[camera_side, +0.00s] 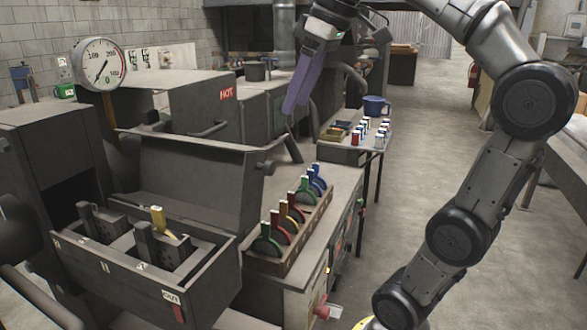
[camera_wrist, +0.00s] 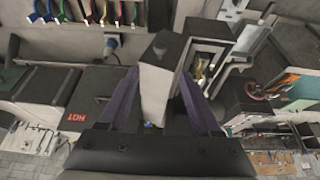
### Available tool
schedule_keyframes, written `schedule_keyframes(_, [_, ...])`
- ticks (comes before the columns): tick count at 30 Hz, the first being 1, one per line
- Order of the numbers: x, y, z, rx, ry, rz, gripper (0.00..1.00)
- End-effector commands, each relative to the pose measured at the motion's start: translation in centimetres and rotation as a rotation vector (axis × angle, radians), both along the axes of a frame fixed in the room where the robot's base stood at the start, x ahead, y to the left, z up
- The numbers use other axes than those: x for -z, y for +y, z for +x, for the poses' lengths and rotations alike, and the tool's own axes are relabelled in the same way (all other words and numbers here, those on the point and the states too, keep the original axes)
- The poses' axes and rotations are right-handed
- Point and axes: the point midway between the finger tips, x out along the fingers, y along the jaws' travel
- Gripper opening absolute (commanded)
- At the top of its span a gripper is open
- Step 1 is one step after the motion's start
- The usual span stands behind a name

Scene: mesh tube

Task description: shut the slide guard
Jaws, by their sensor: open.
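A long grey panel (camera_side: 190,178), which looks like the slide guard, stands behind an open grey tray (camera_side: 205,272) in the side view. It has a round knob (camera_side: 265,168) at its right end. The tray is uncovered and holds dark slotted blocks, one with a yellow piece (camera_side: 158,218). My gripper (camera_side: 290,108) is in the air above and right of the panel, its purple fingers pointing down, apart from it. In the wrist view my fingers (camera_wrist: 159,75) are spread on either side of a grey block (camera_wrist: 155,90). I cannot tell which part that block is or whether they touch it.
A box marked HOT (camera_side: 227,94) stands behind the panel. A rack of coloured-handled tools (camera_side: 290,225) is on the bench to the right. A blue mug (camera_side: 376,105) and small jars sit on a table (camera_side: 340,143) further back.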

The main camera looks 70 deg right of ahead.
Motion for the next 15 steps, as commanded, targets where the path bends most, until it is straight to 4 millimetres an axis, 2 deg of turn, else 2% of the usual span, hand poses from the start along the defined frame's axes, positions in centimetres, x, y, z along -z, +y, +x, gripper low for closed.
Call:
schedule_keyframes(4, [-0.4, 1.9, -1.0, -0.062, -0.020, -0.009, 0.65])
schedule_keyframes(9, [1.4, 3.4, -2.3, -0.111, 0.002, -0.005, 0.65])
schedule_keyframes(15, [4.6, 4.7, -3.5, -0.144, 0.014, -0.005, 0.65])
